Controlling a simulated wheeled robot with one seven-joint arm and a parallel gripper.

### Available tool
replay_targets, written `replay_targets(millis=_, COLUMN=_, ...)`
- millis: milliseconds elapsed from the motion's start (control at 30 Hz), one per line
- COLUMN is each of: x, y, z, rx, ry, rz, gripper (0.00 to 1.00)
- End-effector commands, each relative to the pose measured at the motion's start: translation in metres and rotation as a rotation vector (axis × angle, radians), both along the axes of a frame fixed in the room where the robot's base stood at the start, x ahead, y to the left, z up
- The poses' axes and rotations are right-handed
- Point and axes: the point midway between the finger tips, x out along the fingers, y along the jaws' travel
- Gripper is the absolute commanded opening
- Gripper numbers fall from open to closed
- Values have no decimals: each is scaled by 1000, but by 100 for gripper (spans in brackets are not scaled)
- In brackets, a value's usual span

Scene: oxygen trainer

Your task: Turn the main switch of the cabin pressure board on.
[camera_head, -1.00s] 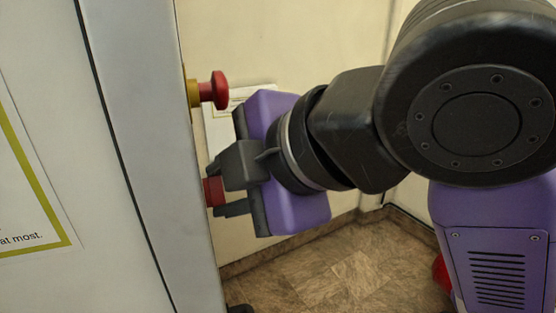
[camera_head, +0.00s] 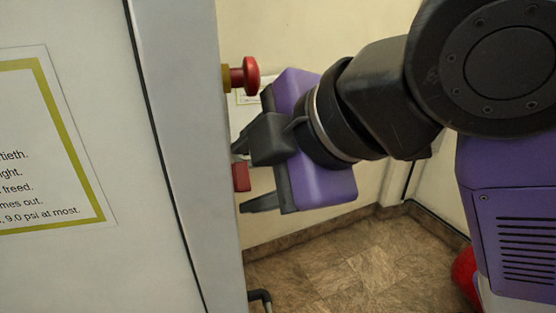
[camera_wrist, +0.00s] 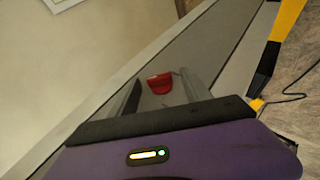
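A red switch handle (camera_head: 240,177) sticks out from the side face of the grey cabinet (camera_head: 180,130), below a red mushroom button. I take it for the main switch, but no label on it is readable. My gripper (camera_head: 248,174) is open, with one finger above the red handle and one below it in the head view. In the wrist view the handle (camera_wrist: 160,83) lies between the two fingers (camera_wrist: 158,92), with a gap on both sides. Whether the handle is on or off cannot be told.
The red mushroom button (camera_head: 245,76) on a yellow base is just above my gripper. A notice (camera_head: 50,140) is on the cabinet's front. A dark hook-shaped part (camera_head: 262,297) juts out low down. A red rounded object (camera_head: 465,275) stands on the floor at the right.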

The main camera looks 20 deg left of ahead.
Motion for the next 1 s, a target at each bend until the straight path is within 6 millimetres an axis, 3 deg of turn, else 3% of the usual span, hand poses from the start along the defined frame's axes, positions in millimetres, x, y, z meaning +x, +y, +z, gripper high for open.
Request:
replay_targets(millis=267, x=-2, y=-6, z=6, rx=1, ry=-4, rz=-2, gripper=56)
replay_targets(millis=700, x=-22, y=-48, z=47, rx=1, ry=-2, rz=-1, gripper=56)
replay_targets(millis=1000, x=-25, y=-53, z=52, rx=1, ry=-1, rz=0, gripper=56)
